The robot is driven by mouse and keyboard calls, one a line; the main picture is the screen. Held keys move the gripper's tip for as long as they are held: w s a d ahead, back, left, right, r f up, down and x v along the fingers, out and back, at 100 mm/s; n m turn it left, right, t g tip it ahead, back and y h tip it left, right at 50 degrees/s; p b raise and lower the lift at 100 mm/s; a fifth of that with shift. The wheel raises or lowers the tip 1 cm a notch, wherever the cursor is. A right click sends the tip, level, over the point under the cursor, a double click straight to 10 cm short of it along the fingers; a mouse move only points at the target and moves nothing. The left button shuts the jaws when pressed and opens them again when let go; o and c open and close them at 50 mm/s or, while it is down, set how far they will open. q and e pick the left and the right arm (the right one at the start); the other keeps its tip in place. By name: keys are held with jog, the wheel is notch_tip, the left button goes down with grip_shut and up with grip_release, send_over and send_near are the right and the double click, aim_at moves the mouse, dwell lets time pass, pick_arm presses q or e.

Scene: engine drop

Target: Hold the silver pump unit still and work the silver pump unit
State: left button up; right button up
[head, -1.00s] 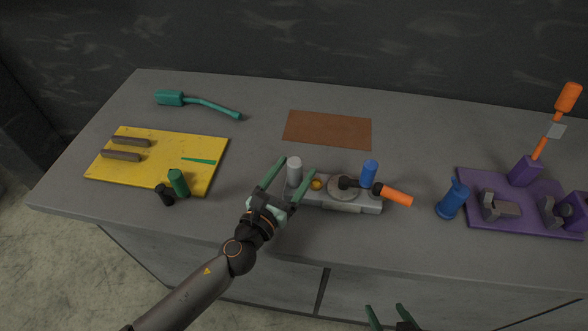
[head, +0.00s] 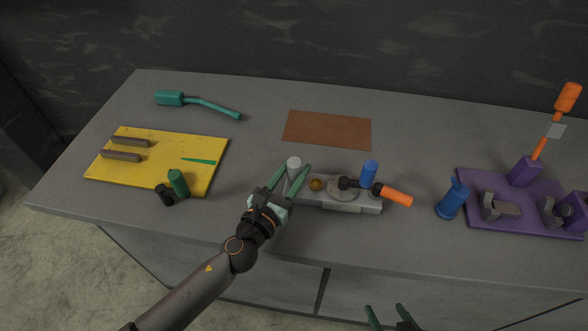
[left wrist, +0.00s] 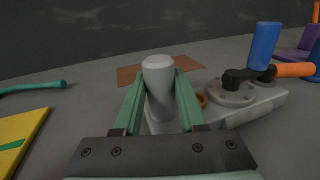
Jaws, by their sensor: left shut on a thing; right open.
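The silver pump unit (head: 328,203) lies on the grey table near its front edge. It carries a light grey post at its left end, a small brass part (head: 316,184), a round plate with a black lever with an orange handle (head: 396,196), and a blue cylinder (head: 369,172). My left gripper (head: 292,172) is shut on the grey post (head: 294,163); in the left wrist view its fingers flank the post (left wrist: 159,85). My right gripper (head: 388,313) is open and empty at the bottom edge, in front of the table; only its fingertips show.
A yellow board (head: 204,146) with dark bars lies at left, with green (head: 179,183) and black pieces by its front. A teal tool (head: 170,98) and a brown mat (head: 328,129) lie behind. A blue bottle-like part (head: 452,199) and a purple fixture (head: 520,217) stand at right.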

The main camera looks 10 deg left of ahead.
pick_arm(q)
grip_shut()
dwell(0.4)
jog(key=o, duration=0.8)
grip_release()
grip_shut()
dwell(1.7)
